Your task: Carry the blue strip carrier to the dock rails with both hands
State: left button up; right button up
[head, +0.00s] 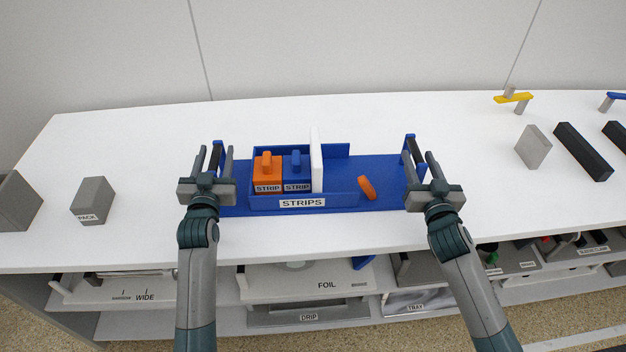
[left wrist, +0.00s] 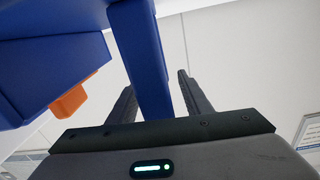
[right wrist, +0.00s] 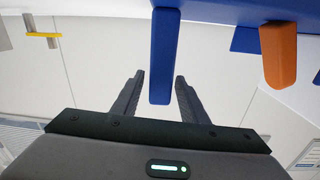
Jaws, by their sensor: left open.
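The blue strip carrier (head: 385,178) lies on the white table, with an upright handle at each end. Its tray, labelled STRIPS, holds an orange block (head: 267,180) and a blue block (head: 297,178), both marked STRIP, beside an upright white panel (head: 316,160). My left gripper (head: 214,162) is open, its fingers either side of the left handle, which shows in the left wrist view (left wrist: 143,60). My right gripper (head: 420,165) is open around the right handle, which shows in the right wrist view (right wrist: 163,60). Neither grips its handle. I cannot tell which pieces are the dock rails.
An orange piece (head: 366,188) sits on the carrier's right part. A grey PACK block (head: 93,199) stands to the left. At right are a grey block (head: 533,147), a dark bar (head: 583,151) and a yellow-topped post (head: 513,97). Shelves with trays (head: 305,280) lie below the front edge.

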pick_arm(q)
jog(key=shift+w, duration=0.4)
pick_arm(e)
jog(key=shift+w, duration=0.4)
pick_arm(q)
grip_shut()
pick_arm(e)
grip_shut()
pick_arm(q)
jog(key=shift+a, duration=0.1)
dwell(0.5)
jog(key=shift+r, duration=0.25)
pick_arm(e)
jog(key=shift+r, duration=0.3)
